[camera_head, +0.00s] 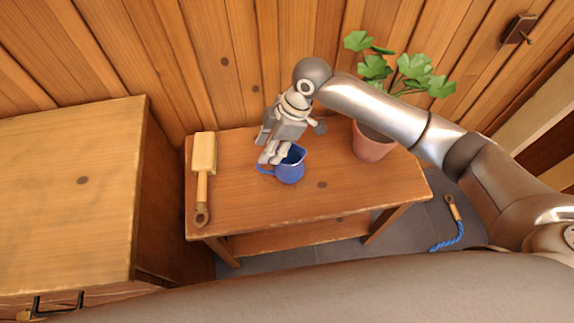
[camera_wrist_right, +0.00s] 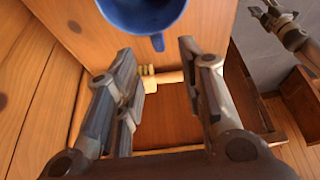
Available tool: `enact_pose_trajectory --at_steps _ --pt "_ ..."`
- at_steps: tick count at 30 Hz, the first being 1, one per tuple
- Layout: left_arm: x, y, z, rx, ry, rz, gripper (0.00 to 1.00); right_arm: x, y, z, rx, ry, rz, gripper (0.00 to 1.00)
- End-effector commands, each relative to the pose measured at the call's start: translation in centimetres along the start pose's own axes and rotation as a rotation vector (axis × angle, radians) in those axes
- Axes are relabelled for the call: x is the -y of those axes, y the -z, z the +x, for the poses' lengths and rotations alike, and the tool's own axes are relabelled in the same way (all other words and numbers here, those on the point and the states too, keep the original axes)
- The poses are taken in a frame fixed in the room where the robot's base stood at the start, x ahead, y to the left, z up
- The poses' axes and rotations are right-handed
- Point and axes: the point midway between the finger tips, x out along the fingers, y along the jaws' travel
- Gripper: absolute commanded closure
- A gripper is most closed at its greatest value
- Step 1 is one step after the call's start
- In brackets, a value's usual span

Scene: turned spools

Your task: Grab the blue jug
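The blue jug (camera_head: 290,166) stands upright on a small wooden table (camera_head: 330,200), its handle toward the left in the head view. My right gripper (camera_head: 272,155) is over the jug's left side, and its fingers partly cover the rim and handle. In the right wrist view the jug (camera_wrist_right: 145,12) is cut off by the top edge. The right gripper (camera_wrist_right: 156,55) is open there, with the jug's handle showing between its spread fingertips. I cannot tell whether they touch it. What seems to be my left gripper (camera_wrist_right: 268,14) shows at the upper right; its opening is unclear.
A wooden tool (camera_head: 204,160) with a block head lies at the table's left end. A potted plant (camera_head: 373,142) stands behind and right of the jug. A cabinet (camera_head: 70,190) is at left. A wooden handle with blue rope (camera_head: 453,225) lies on the floor. The table's front right is clear.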

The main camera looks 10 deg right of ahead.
Motion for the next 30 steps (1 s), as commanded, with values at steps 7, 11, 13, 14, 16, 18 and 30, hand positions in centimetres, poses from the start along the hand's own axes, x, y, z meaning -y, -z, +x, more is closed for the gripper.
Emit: enact_pose_trajectory --at_steps 7,11,13,14,16,18,30 --pt "0.0 -0.1 0.1 0.001 0.000 0.000 0.60 -0.2 -0.1 2.8 0.004 0.007 -0.005 0.64" --pt "0.0 -0.1 0.2 0.001 0.000 0.000 0.60 -0.2 -0.2 4.6 0.004 0.005 -0.003 0.64" --pt "0.0 -0.1 0.2 0.001 0.000 0.000 0.60 -0.2 -0.2 5.1 0.004 0.004 -0.004 0.64" --pt "0.0 -0.1 0.2 0.001 0.000 0.000 0.60 -0.2 -0.2 5.3 0.003 0.003 -0.004 0.64" --pt "0.0 -0.1 0.1 0.001 0.000 0.000 0.60 -0.2 -0.2 5.8 0.004 0.003 -0.004 0.64" --pt "0.0 0.0 0.1 0.000 0.000 0.000 0.60 -0.1 -0.4 6.5 0.005 0.004 -0.003 0.64" --pt "0.0 0.0 0.0 0.000 0.000 0.000 0.60 0.0 -0.7 10.6 0.005 0.002 -0.005 0.64"
